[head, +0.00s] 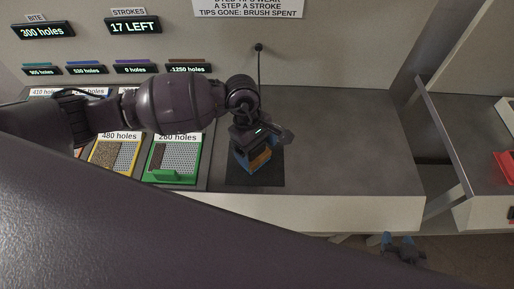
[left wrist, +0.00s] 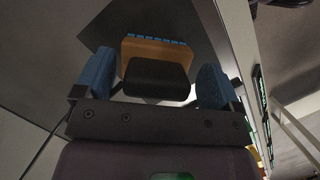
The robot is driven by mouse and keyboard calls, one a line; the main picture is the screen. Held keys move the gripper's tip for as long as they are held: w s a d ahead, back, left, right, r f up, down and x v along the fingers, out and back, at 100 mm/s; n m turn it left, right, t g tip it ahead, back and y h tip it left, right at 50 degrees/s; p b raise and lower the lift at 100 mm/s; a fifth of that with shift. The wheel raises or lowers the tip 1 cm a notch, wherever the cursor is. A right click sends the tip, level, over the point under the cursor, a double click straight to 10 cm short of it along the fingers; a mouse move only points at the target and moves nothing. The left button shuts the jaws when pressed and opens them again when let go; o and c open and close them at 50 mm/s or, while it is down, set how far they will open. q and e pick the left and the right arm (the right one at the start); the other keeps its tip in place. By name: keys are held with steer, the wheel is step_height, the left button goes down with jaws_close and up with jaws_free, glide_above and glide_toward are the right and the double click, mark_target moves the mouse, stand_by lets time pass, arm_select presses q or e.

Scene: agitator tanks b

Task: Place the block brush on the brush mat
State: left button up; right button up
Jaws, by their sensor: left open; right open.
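The block brush (head: 259,162) has an orange body and sits on or just over the dark brush mat (head: 272,178), partly hidden under my left gripper. The left wrist view shows the brush (left wrist: 145,49) with a black block on my side and a row of blue at its far edge. My left gripper (head: 252,157) is over the mat, its blue fingers apart on either side of the brush. In the left wrist view gaps show between the brush and both fingers (left wrist: 155,82). My right gripper (head: 403,246) hangs low beyond the counter's front edge, open and away from the brush.
Yellow-framed (head: 115,157) and green-framed (head: 174,164) perforated panels lie left of the mat. A thin dark rod (head: 259,66) stands behind my left gripper. The grey counter (head: 345,150) right of the mat is clear. A red object (head: 505,167) lies on another bench at right.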

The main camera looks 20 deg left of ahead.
arm_select(q)
steer(key=b+v, duration=0.1)
steer(key=v, duration=1)
steer(key=shift+r, duration=0.2)
